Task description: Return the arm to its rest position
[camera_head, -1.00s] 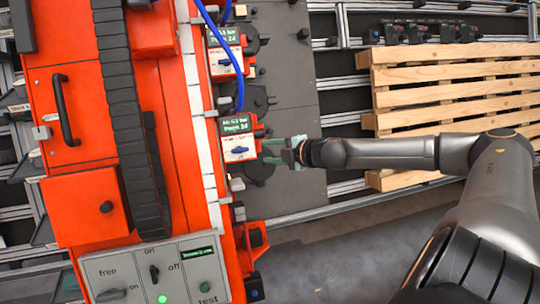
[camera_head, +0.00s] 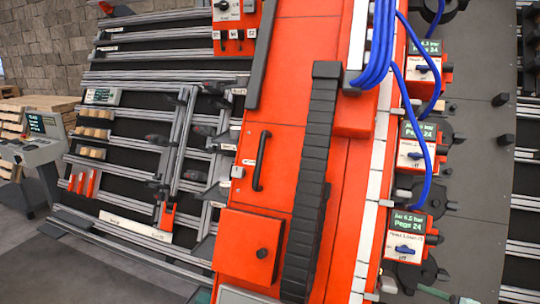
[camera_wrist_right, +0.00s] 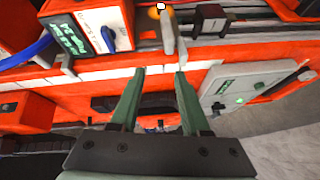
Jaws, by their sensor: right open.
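My right gripper (camera_wrist_right: 160,75) shows in the right wrist view with its two green fingers apart and nothing between them. It faces the orange machine, which also fills the middle of the head view (camera_head: 300,150). A valve box (camera_wrist_right: 90,30) with a green display and a blue knob is up and left of the fingers, apart from them. A grey control panel (camera_wrist_right: 250,85) with a green light is to their right. In the head view my right arm is mostly out of the picture. My left gripper is in neither view.
Several valve boxes with blue hoses (camera_head: 425,170) line the machine's right side. A rail rack with small parts (camera_head: 140,140) stands at left, and a console (camera_head: 38,140) at far left. Grey floor (camera_head: 70,270) is clear at lower left.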

